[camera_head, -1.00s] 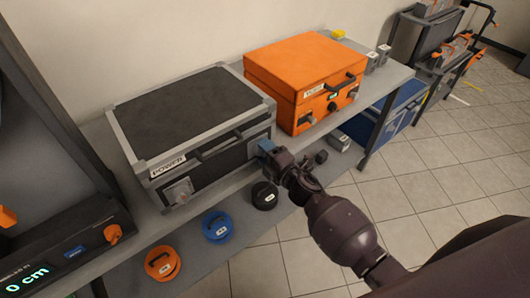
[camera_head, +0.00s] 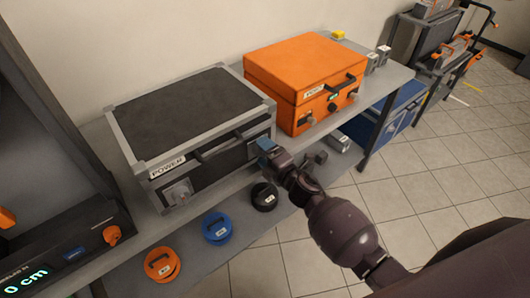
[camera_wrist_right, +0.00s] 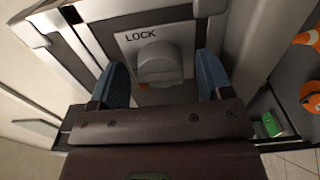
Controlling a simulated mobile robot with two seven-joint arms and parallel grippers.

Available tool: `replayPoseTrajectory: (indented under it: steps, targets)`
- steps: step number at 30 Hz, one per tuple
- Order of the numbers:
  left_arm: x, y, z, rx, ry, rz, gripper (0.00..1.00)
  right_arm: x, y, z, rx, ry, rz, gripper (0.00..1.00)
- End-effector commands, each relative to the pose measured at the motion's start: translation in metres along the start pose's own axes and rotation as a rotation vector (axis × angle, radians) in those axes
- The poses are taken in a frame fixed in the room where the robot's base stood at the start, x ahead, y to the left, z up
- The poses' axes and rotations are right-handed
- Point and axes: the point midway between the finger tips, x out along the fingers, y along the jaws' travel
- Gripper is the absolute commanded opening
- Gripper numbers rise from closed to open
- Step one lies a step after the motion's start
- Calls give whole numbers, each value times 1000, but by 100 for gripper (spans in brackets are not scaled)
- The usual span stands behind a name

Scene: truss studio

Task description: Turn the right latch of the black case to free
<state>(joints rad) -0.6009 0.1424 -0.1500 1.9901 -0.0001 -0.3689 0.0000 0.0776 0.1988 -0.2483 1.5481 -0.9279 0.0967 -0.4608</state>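The black case (camera_head: 190,112) with a grey frame and a POWER label stands shut on the grey table. Its left latch (camera_head: 177,192) is a grey knob on a light plate. Its right latch is hidden behind my right gripper (camera_head: 266,147) in the head view. In the right wrist view the right latch (camera_wrist_right: 159,63) is a grey knob on a plate marked LOCK. The blue fingertips of my right gripper (camera_wrist_right: 163,78) are apart on both sides of the knob, with visible gaps. My left gripper is not in view.
An orange case (camera_head: 300,78) stands just right of the black case. Black (camera_head: 264,195), blue (camera_head: 217,228) and orange (camera_head: 161,265) round objects lie on the lower shelf (camera_head: 205,268). A dark device (camera_head: 70,245) reading 0 cm is at the left. Tiled floor is open at right.

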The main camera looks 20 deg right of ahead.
Motion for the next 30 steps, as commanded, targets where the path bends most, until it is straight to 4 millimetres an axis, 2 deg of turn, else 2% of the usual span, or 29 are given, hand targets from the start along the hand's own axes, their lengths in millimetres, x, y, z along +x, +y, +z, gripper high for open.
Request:
replayPoseTrajectory:
  steps: [7, 11, 24, 30]
  targets:
    - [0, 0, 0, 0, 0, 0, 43, -1, 0, 0, 1, -1, 0, 72]
    - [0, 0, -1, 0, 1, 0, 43, -11, 0, 1, 1, -1, 0, 72]
    - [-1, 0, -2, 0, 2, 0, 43, -84, -1, 0, 1, -1, -2, 72]
    - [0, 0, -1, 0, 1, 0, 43, -104, 0, 0, 1, 0, 0, 72]
